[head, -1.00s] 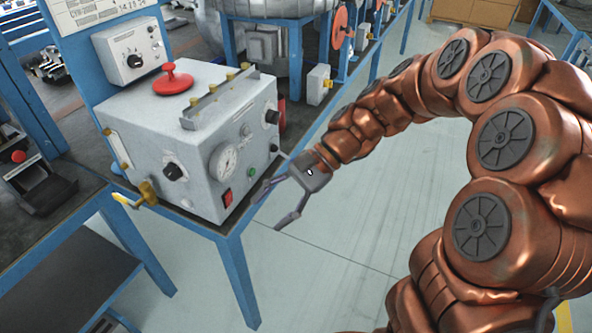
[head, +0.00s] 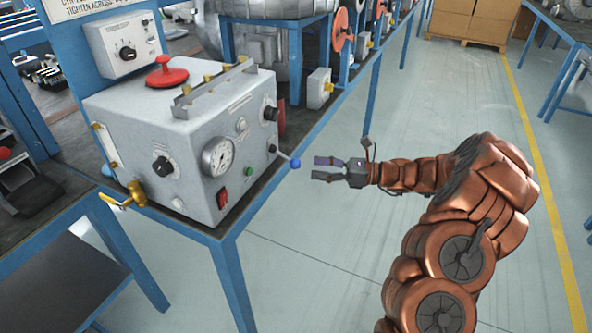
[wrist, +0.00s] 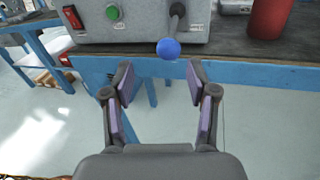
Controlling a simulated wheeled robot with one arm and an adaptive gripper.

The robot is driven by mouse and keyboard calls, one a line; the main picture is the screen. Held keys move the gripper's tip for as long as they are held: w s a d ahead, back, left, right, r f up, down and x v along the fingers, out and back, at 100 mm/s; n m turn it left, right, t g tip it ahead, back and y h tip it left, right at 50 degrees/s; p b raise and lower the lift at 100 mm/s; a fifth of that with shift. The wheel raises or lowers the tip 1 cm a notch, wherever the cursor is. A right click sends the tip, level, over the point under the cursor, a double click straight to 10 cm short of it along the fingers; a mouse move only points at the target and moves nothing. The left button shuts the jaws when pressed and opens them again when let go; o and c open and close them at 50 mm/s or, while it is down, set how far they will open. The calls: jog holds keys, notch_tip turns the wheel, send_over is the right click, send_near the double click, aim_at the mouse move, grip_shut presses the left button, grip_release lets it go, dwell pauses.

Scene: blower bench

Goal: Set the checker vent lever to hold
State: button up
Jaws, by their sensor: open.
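The checker is a light grey box (head: 185,140) on the blue-framed bench, with a gauge, knobs and switches on its front. A lever with a blue ball end (head: 295,163) sticks out from the right of its front face. The blue ball also shows in the wrist view (wrist: 168,49), ahead of my gripper and roughly between the lines of its fingers. My gripper (head: 318,168) is open and empty, pointing at the lever from the right, with a small gap to the ball. In the wrist view my gripper (wrist: 160,85) has its fingers wide apart. I cannot read any lever position marks.
A green button (wrist: 112,12) and a red switch (wrist: 75,20) sit left of the lever. A red cylinder (wrist: 270,32) stands on the bench to the right. A yellow-handled brass valve (head: 135,195) projects at the box's lower left. The floor to the right is clear.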

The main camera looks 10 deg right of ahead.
aim_at(296, 165)
jog(key=shift+m+t, duration=0.3)
jog(key=shift+w+f+x, duration=0.1)
jog(key=shift+w+x, duration=0.05)
jog(key=shift+x, duration=1.05)
jog(key=shift+w+f+x, duration=0.1)
jog(key=shift+f+x, duration=0.05)
jog(key=shift+x, duration=1.05)
jog(key=shift+w+f+x, duration=0.1)
jog(key=shift+w+x, duration=0.05)
jog(key=shift+x, duration=1.05)
jog(key=shift+d, duration=0.2)
jog(key=shift+c, duration=0.3)
grip_shut()
